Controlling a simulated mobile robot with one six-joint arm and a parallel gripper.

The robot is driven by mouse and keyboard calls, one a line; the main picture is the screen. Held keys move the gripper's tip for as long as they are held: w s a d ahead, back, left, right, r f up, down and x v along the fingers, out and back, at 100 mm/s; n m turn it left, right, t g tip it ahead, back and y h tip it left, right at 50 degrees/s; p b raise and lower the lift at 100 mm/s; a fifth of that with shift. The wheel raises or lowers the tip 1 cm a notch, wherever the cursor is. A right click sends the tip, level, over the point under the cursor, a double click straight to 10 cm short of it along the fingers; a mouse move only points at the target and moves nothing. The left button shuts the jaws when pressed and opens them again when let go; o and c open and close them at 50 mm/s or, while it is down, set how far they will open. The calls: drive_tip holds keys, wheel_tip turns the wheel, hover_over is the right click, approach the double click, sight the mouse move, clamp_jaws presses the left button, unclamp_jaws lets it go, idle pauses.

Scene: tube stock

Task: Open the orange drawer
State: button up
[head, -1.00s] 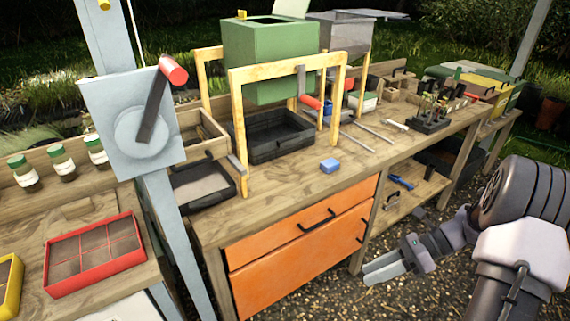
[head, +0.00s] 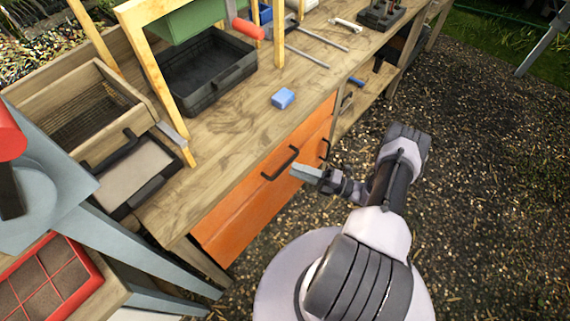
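The orange drawer (head: 262,195) is under the front of the wooden bench, in the middle of the head view. Its front looks flush with the bench frame. A black bar handle (head: 280,164) sits on its upper part. A second black handle (head: 324,150) shows farther right on the orange front. My gripper (head: 298,171) points left, with its pale fingertips just right of the first handle. I cannot tell whether they touch it. The fingers overlap in this view, so their opening is unclear. My wrist hides part of the orange front.
A grey stand (head: 120,240) and red tray (head: 60,285) are at left. Gravel ground to the right is clear.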

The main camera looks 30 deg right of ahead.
sight(285, 165)
drive_tip(key=x, duration=0.4)
drive_tip(key=shift+w+a, duration=0.2)
drive_tip(key=shift+w, duration=0.15)
clamp_jaws()
idle(1.1)
